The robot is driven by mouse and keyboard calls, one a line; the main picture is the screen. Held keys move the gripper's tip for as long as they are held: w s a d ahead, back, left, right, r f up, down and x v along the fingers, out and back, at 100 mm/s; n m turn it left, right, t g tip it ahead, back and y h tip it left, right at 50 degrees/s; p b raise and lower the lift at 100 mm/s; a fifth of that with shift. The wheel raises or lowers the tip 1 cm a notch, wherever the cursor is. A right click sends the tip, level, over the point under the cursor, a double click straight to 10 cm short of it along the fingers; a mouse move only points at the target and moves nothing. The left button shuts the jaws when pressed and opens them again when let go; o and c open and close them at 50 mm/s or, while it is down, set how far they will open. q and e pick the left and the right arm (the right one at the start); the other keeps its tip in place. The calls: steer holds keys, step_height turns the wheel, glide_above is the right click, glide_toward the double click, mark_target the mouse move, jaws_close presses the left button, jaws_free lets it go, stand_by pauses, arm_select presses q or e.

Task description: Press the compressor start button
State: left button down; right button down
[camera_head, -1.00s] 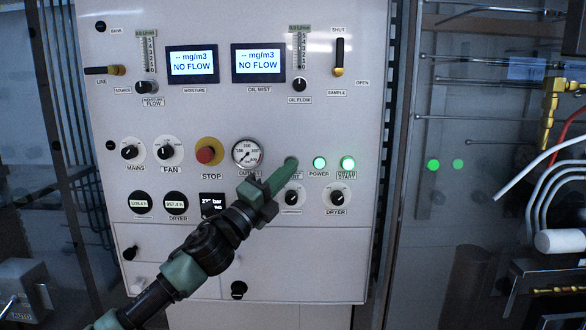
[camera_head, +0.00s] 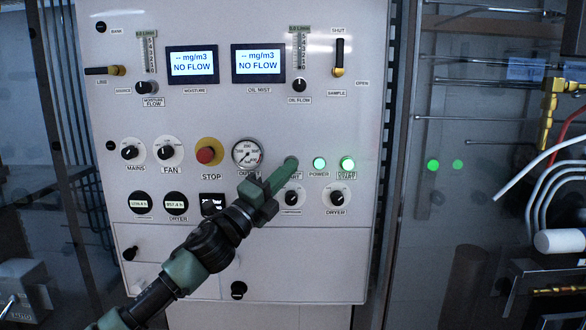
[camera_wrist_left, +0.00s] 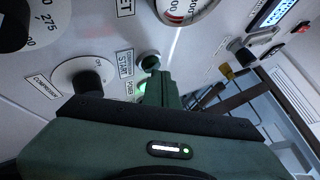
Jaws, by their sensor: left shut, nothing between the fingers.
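The compressor start button (camera_wrist_left: 149,59) shows in the left wrist view as a small dark green round button beside its "COMPRESSOR START" label (camera_wrist_left: 125,63). My left gripper (camera_wrist_left: 154,72) is shut and empty, with its fingertips at the button. Whether they touch it or push it in I cannot tell. In the head view my left gripper (camera_head: 290,164) points up and right, its tips covering the button and its body covering part of the label. My right gripper is not in view.
The green-lit power button (camera_head: 319,163) and another lit green start button (camera_head: 347,163) are just to the right. A pressure gauge (camera_head: 247,154) and the red stop button (camera_head: 205,155) are to the left. The compressor knob (camera_head: 292,198) is just below.

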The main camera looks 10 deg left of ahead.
arm_select(q)
steer(key=shift+w, duration=0.15)
steer(key=shift+s, duration=0.2)
stand_by(0.3)
steer(key=shift+s+d, duration=0.15)
steer(key=shift+s, duration=0.55)
steer(key=s, duration=0.2)
steer(key=s+d+p, duration=0.1)
steer(key=s, duration=0.2)
stand_by(0.4)
steer(key=shift+f, duration=0.1)
